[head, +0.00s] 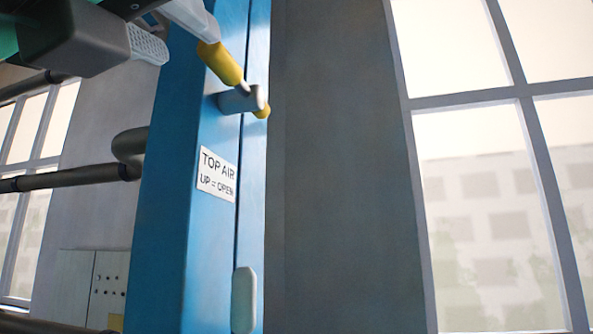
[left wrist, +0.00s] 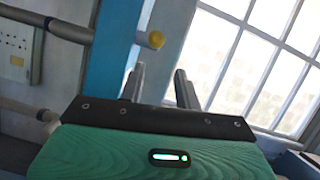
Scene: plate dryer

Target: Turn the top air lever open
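The top air lever (head: 221,65) has a yellow grip and a grey hub. It sits on the blue column, above a white label reading "TOP AIR UP = OPEN" (head: 217,174). In the head view, its grip slants up and left from the hub. In the left wrist view, a round yellow end (left wrist: 156,40) shows beyond the fingers. My left gripper (head: 172,38) is at the upper left, close to the grip; whether it touches cannot be told. In the left wrist view its fingers (left wrist: 160,78) are apart with nothing visible between them. My right gripper is out of view.
The blue column (head: 163,230) stands upright, with a pale handle (head: 243,300) lower down. Dark pipes (head: 85,176) run in from the left. A pale panel (head: 108,285) is at the lower left. A grey wall and windows (head: 480,180) lie behind.

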